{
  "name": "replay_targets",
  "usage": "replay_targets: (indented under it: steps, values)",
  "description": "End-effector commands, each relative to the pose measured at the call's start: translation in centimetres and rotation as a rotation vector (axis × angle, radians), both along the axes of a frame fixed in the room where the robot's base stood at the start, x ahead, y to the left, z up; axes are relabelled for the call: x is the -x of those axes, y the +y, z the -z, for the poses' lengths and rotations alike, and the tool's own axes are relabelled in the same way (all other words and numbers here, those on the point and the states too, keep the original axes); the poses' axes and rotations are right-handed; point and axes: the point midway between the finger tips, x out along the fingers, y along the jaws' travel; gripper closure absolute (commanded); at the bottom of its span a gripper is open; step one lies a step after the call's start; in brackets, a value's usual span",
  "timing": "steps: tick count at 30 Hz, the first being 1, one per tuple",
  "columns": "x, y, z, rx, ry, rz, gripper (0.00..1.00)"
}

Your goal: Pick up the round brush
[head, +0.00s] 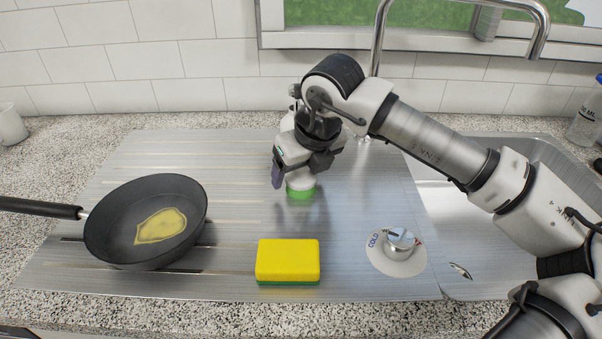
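The round brush (300,192), with a green base and a white upper part, stands on the metal drainboard (240,215) near the middle of the head view. My gripper (296,173) points down right over it and hides its top. One dark finger shows at the left of the brush. The other finger is hidden, so I cannot tell whether the fingers touch or hold the brush. The brush appears upright, with its base at the drainboard surface.
A black frying pan (108,225) with a yellow patch inside lies at the left. A yellow and green sponge (288,261) lies in front of the brush. A tap knob marked COLD (399,243) is at the right, beside the sink (440,205). A tall faucet (379,40) rises behind.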

Motion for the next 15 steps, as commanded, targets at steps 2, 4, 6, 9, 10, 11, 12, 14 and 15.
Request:
replay_targets:
  steps: [2, 4, 6, 9, 10, 11, 12, 14, 15]
  values:
    - [0.00, -0.01, -0.02, 0.000, 0.000, 0.000, 0.34]
    - [0.00, -0.01, -0.03, 0.000, 0.000, 0.000, 0.43]
    - [-0.01, -0.02, -0.03, 0.000, 0.000, 0.000, 0.52]
    - [-0.01, -0.02, -0.04, 0.000, 0.000, 0.000, 0.65]
    - [-0.01, -0.02, -0.04, 0.000, 0.000, 0.000, 0.69]
    - [-0.01, -0.02, -0.06, 0.000, 0.000, 0.000, 0.70]
    - [-0.01, -0.02, -0.06, 0.000, 0.000, 0.000, 0.70]
    - [-0.01, -0.02, -0.06, 0.000, 0.000, 0.000, 0.70]
    - [-0.01, -0.02, -0.06, 0.000, 0.000, 0.000, 0.70]
